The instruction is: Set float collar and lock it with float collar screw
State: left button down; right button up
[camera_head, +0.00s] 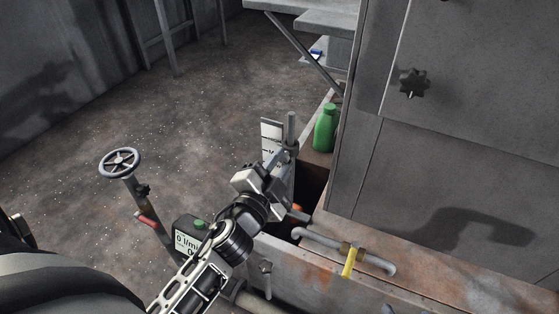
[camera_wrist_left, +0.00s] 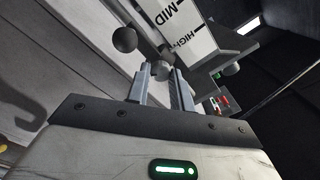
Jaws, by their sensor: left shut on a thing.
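A grey vertical rod (camera_head: 291,127) stands beside a white scale plate (camera_head: 271,132). A grey collar (camera_head: 290,147) appears to sit around the rod. My left gripper (camera_head: 279,159) reaches up to it from below left. In the left wrist view, the left gripper (camera_wrist_left: 161,75) is shut on a small grey round piece (camera_wrist_left: 160,69), which looks like the float collar screw. The scale plate (camera_wrist_left: 190,25) with MID and HIGH marks is just beyond the fingers. The collar's contact with the rod is partly hidden. My right gripper is not in view.
Below the rod is an open tank (camera_head: 310,190) with an orange ball (camera_head: 298,211) inside. A green bottle (camera_head: 326,130) stands beside the rod. A bent pipe with a yellow handle (camera_head: 349,263) lies near the tank. A handwheel (camera_head: 120,162) stands at left.

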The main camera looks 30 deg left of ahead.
pick_arm(q)
jog(key=shift+r+m, duration=0.1)
jog(key=shift+m, duration=0.9)
jog(key=m, duration=0.3)
jog(key=shift+m, duration=0.3)
jog(key=shift+m+p, duration=0.35)
jog(key=shift+m, duration=1.75)
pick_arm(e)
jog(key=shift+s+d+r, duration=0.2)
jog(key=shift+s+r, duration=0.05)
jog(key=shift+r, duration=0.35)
pick_arm(q)
jog(key=c, duration=1.2)
grip_release()
jog(key=shift+f, duration=0.2)
